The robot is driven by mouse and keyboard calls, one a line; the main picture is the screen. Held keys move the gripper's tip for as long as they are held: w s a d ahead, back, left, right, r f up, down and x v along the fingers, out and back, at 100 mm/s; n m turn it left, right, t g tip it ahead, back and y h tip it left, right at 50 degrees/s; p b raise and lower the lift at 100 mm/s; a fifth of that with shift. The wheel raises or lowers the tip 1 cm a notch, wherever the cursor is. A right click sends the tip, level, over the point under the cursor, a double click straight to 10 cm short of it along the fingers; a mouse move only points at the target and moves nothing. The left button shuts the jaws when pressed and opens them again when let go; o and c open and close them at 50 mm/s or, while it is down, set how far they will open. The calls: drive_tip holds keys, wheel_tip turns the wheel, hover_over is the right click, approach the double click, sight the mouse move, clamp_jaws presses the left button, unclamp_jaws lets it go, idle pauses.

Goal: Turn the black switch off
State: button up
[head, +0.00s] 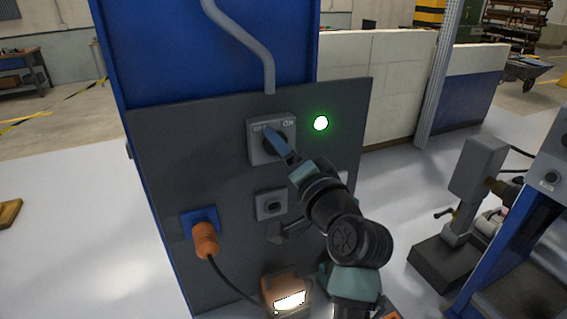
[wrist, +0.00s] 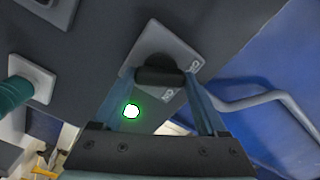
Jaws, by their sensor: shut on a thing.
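The black switch knob (wrist: 160,76) sits on a light grey square plate (head: 258,154) marked OFF at upper left and ON at upper right in the head view. The plate also shows in the wrist view (wrist: 148,48). My gripper (head: 272,138) reaches the knob from the lower right. Its blue fingers (wrist: 160,80) are shut on the knob, one at each end in the wrist view. The knob's long side seems to point roughly between the two labels. In the head view the fingers hide most of the knob.
A round green lamp (head: 320,123) glows right of the switch. A grey conduit (head: 248,42) runs down above it. Below are a grey socket (head: 270,204), an orange plug (head: 205,240) and a lit orange lamp box (head: 287,297). A grey machine (head: 478,170) stands at right.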

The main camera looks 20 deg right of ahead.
drive_tip(key=shift+f+n+b, duration=0.1)
drive_tip(key=shift+n+b, duration=0.8)
drive_tip(key=shift+n, duration=0.7)
drive_tip(key=o, duration=1.3)
drive_tip(key=s+b, duration=0.2)
drive_tip(key=s, duration=1.1)
drive_tip(key=shift+d+b, duration=0.2)
drive_tip(key=shift+b, duration=0.2)
